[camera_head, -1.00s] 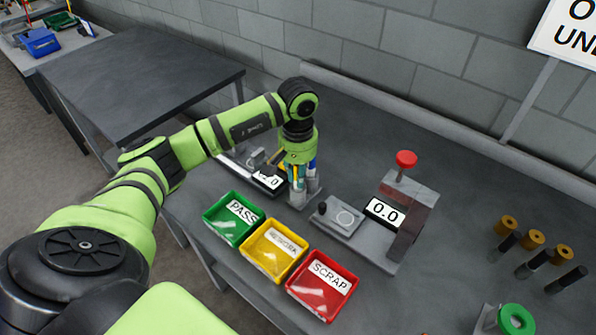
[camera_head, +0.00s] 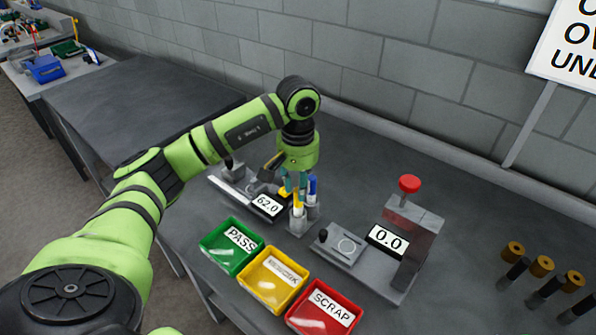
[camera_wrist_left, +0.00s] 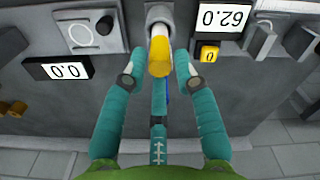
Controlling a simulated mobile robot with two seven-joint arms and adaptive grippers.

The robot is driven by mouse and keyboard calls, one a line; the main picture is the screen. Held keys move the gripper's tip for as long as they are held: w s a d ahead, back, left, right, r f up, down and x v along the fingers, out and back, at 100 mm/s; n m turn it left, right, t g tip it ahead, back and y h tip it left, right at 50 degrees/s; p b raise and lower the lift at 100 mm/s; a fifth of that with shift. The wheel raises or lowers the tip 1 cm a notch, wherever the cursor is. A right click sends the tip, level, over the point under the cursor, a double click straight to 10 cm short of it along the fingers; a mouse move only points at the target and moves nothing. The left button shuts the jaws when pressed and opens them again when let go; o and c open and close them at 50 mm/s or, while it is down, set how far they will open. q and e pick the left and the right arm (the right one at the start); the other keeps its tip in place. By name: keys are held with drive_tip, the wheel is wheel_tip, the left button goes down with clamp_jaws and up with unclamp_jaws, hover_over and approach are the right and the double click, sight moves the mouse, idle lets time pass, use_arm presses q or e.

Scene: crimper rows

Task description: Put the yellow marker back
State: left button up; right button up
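The yellow marker (camera_head: 298,208), white-bodied with a yellow cap, stands upright in a grey holder (camera_head: 299,225) on the bench. In the left wrist view the yellow marker (camera_wrist_left: 160,57) points up between my fingertips, with its lower end inside a round grey cup (camera_wrist_left: 158,15). My left gripper (camera_head: 294,187) is just above the holder. Its teal fingers (camera_wrist_left: 157,72) are spread, with a gap on both sides of the marker. A blue marker (camera_head: 312,187) stands beside the yellow one, partly hidden by the gripper. My right gripper is not in view.
A gauge display reading 62.0 (camera_head: 269,204) is close left of the holder. A press with a red knob (camera_head: 410,184) and a 0.0 display (camera_head: 388,240) is to the right. Green (camera_head: 226,262), yellow (camera_head: 266,293) and red (camera_head: 318,321) bins line the front.

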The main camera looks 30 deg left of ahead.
use_arm(q)
wheel_tip(320, 180, up, 7)
drive_tip(key=shift+f+b, duration=0.1)
drive_tip(key=shift+b, duration=0.4)
